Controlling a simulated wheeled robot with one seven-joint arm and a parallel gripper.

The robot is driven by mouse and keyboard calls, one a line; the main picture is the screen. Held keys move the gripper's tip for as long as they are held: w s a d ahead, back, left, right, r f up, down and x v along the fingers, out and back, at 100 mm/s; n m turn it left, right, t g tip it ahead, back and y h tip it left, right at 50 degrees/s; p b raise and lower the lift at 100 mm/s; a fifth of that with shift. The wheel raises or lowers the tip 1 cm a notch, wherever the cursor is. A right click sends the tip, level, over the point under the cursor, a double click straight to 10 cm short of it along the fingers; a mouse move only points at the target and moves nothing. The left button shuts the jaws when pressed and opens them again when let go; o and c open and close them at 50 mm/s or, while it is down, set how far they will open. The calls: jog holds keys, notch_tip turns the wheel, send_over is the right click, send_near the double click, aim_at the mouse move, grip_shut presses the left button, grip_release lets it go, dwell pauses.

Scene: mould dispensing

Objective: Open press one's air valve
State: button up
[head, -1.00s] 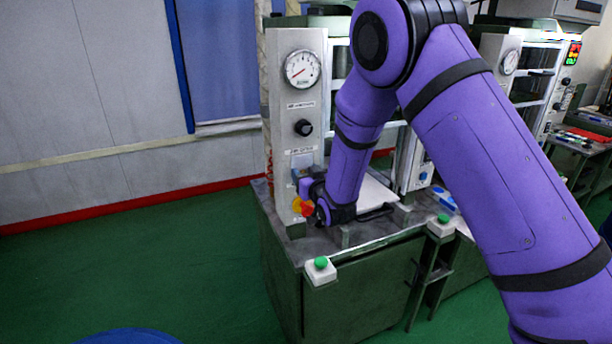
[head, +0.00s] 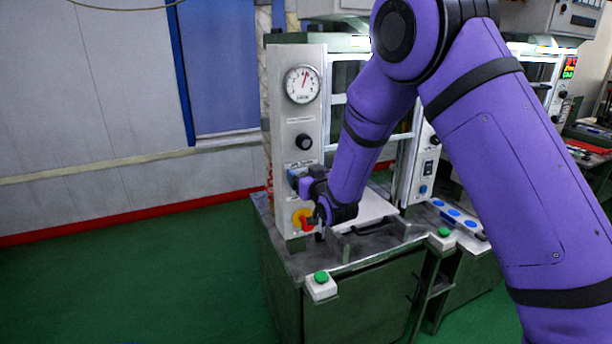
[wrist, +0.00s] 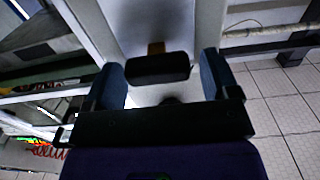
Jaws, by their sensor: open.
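Press one's tall grey panel (head: 284,120) stands at the left of the press. Its round white gauge (head: 302,84) has the needle pointing up. In the wrist view the air valve's black handle (wrist: 157,68) lies crosswise on a brass-coloured stem, between the two blue fingers of my gripper (wrist: 161,62). In the head view my gripper (head: 303,179) is at the lower panel, and my wrist partly hides the valve there.
Below my gripper is a yellow disc with a red knob (head: 302,219). A black knob (head: 304,142) sits higher on the panel. A green button box (head: 321,285) stands at the bench's front corner. A second press is at the right. The green floor at left is clear.

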jog(key=shift+s, duration=0.15)
jog(key=v, duration=1)
jog(key=shift+s+d, duration=0.2)
jog(key=shift+s, duration=0.05)
jog(key=shift+r, duration=0.1)
jog(key=s+d+r+m+g+h, duration=0.1)
jog(key=s+d+r+g+h, duration=0.2)
jog(key=d+r, duration=0.4)
jog(key=s+d+r+m+g+h, duration=0.1)
jog(key=s+d+r+g, duration=0.1)
jog(key=s+d+r, duration=0.4)
jog(key=s+d+r+g, duration=0.1)
jog(key=s+d+g, duration=0.1)
jog(key=s, duration=0.6)
jog(key=s+d+r+m+g+h, duration=0.1)
jog(key=s+d, duration=0.3)
jog(key=s, duration=0.5)
jog(key=s+d+r+m+g+h, duration=0.1)
jog(key=s+d+r+g, duration=0.1)
jog(key=s, duration=0.7)
jog(key=shift+d+r+g, duration=0.3)
jog(key=shift+d+g, duration=0.2)
jog(key=shift+g, duration=0.4)
jog(key=shift+s, duration=0.1)
jog(key=shift+c, duration=0.5)
